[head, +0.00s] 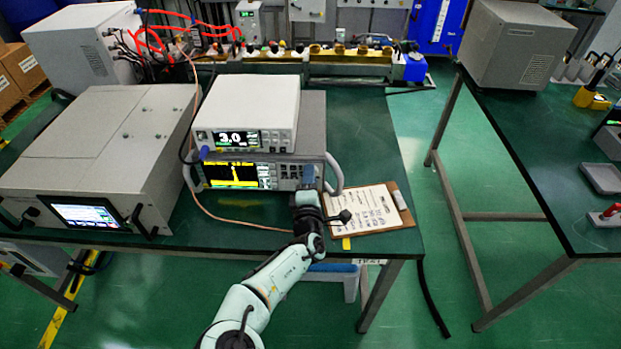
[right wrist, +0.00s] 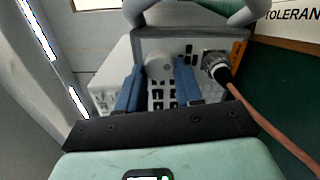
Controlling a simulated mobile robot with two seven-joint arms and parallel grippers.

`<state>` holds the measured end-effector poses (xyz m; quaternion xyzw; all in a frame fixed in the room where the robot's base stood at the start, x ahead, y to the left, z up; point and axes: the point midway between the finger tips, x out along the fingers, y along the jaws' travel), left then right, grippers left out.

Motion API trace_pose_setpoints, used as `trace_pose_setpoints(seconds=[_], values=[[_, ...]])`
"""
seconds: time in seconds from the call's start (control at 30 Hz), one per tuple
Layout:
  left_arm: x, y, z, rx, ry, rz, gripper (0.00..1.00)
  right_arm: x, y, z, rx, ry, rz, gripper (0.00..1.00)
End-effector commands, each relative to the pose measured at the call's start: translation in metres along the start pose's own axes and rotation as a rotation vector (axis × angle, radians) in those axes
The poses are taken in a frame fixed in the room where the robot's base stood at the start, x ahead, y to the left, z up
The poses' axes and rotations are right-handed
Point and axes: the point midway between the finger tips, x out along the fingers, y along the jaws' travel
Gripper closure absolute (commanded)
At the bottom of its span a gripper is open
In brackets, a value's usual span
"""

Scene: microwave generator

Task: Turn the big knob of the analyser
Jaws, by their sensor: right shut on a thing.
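The analyser (head: 237,176) is the lower of two stacked instruments on the green table, with a yellow-and-black trace on its screen. My right gripper (head: 309,174) reaches its front panel at the right end, beside the grey side handle. In the right wrist view the blue fingers (right wrist: 159,88) stand on either side of the round grey big knob (right wrist: 158,68) and are shut on it. The knob is hidden behind the gripper in the head view. Small dark buttons show on the panel between and beside the fingers. My left gripper is not in view.
A white instrument (head: 249,105) reading 3.0 sits on top of the analyser. A clipboard (head: 362,209) lies to the right of my gripper. A cable (right wrist: 262,120) plugs into the panel beside the fingers. A large grey unit (head: 105,140) stands at left.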

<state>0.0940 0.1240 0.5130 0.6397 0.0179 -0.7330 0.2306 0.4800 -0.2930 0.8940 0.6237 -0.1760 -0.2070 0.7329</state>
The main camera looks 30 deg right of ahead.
Motion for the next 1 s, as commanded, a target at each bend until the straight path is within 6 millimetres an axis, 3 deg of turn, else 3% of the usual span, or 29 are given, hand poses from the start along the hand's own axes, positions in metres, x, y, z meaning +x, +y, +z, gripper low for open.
trace_pose_setpoints(seconds=[0.6,1.0], values=[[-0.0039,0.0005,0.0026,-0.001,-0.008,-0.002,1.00,0.0010,0.0037,0.0016,0.581,0.000,0.004,0.95],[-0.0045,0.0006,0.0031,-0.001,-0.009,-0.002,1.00,0.0009,0.0042,0.0017,0.835,0.001,0.005,0.95]])
